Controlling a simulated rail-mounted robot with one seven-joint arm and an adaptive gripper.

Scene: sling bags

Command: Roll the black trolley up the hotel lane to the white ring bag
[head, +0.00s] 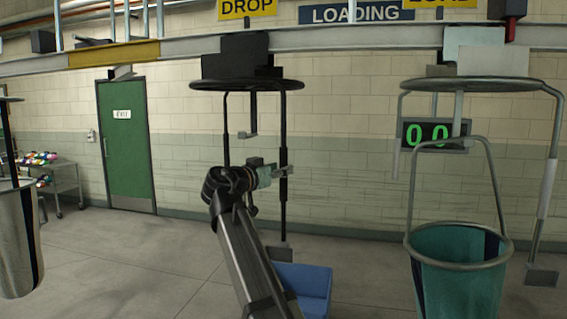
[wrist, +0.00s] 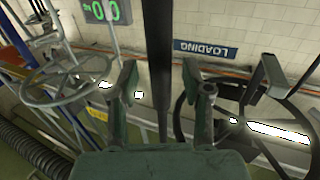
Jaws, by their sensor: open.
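The black trolley (head: 246,85) hangs from the overhead rail in the middle of the head view, with a flat black ring and two black bars reaching down. My gripper (head: 275,174) is at its right-hand bar, about halfway down. In the wrist view my gripper (wrist: 160,80) is open, and a dark upright bar (wrist: 158,45) stands between or just beyond the fingers; I cannot tell if they touch it. A pale grey trolley (head: 472,84) hangs at the right, above a teal bag (head: 458,280) with a grey ring. I cannot tell which bag has the white ring.
The rail (head: 340,38) runs across the top, with a yellow section (head: 114,54). A silver bag (head: 18,240) hangs at the far left. A blue box (head: 305,285) is on the floor behind my arm. A display (head: 433,133) reads 00. Open floor lies at the left.

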